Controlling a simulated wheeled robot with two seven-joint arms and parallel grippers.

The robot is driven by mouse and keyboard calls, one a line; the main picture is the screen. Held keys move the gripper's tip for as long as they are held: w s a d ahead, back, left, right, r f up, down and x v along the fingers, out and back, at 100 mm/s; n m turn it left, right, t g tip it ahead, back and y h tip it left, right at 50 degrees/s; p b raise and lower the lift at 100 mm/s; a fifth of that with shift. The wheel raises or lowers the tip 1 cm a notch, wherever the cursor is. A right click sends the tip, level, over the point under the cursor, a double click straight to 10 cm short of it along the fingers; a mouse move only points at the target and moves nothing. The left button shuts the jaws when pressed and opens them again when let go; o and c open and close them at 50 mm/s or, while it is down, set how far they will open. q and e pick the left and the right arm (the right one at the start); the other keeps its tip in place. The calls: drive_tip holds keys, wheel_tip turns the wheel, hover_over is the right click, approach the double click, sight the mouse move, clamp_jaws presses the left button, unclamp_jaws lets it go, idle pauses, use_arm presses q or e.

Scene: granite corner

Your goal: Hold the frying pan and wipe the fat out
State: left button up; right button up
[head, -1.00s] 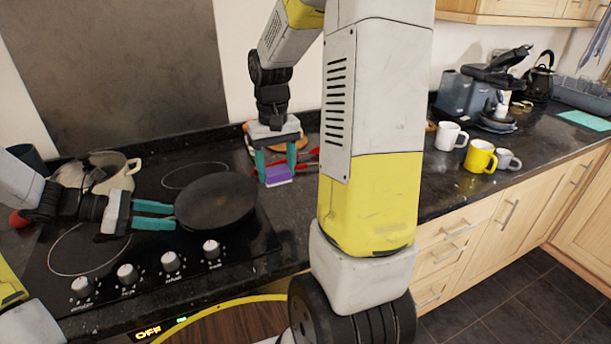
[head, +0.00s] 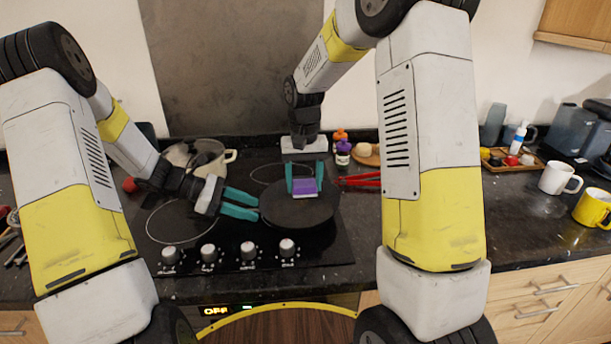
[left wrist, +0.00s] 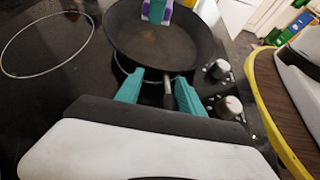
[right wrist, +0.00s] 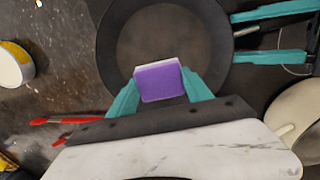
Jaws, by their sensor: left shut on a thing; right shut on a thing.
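The dark frying pan (head: 300,212) sits on the black hob. My left gripper (head: 240,203) is shut on its handle from the left; the handle (left wrist: 168,92) shows between the teal fingers in the left wrist view. My right gripper (head: 304,180) is shut on a purple and white sponge (head: 305,188) and points down over the far side of the pan. In the right wrist view the sponge (right wrist: 160,82) overlaps the pan's rim area and inside. I cannot tell whether it touches the pan's surface. No fat is clearly visible in the pan (right wrist: 165,35).
A cream pot (head: 222,158) stands at the back left of the hob. Red-handled tongs (head: 360,181) lie right of the pan, near small bottles (head: 342,152). White (head: 558,179) and yellow mugs (head: 592,208) stand on the right counter. Knobs (head: 248,251) line the hob's front.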

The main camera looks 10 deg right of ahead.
sight(304, 204)
wheel_tip(304, 204, down, 4)
drive_tip(key=shift+s+f, duration=0.1)
drive_tip(key=shift+f, duration=0.05)
drive_tip(key=shift+w+a+f, duration=0.2)
drive_tip(key=shift+w, duration=0.5)
drive_tip(key=shift+c, duration=0.7)
drive_tip(key=shift+w+a, duration=0.15)
drive_tip(key=shift+w, duration=0.4)
drive_tip(key=shift+w+a, duration=0.15)
drive_tip(key=shift+w, duration=0.4)
drive_tip(key=shift+s+d, duration=0.2)
drive_tip(key=shift+s, duration=0.55)
drive_tip(key=shift+s+d, duration=0.2)
drive_tip(key=shift+s, duration=0.5)
drive_tip(key=shift+s+d+r, duration=0.1)
drive_tip(key=shift+s+r, duration=0.05)
drive_tip(key=shift+r, duration=0.6)
drive_tip(key=shift+s+r, duration=0.15)
drive_tip(key=shift+r, duration=3.15)
use_arm(q)
drive_tip(key=o, duration=1)
drive_tip(key=shift+o, duration=0.2)
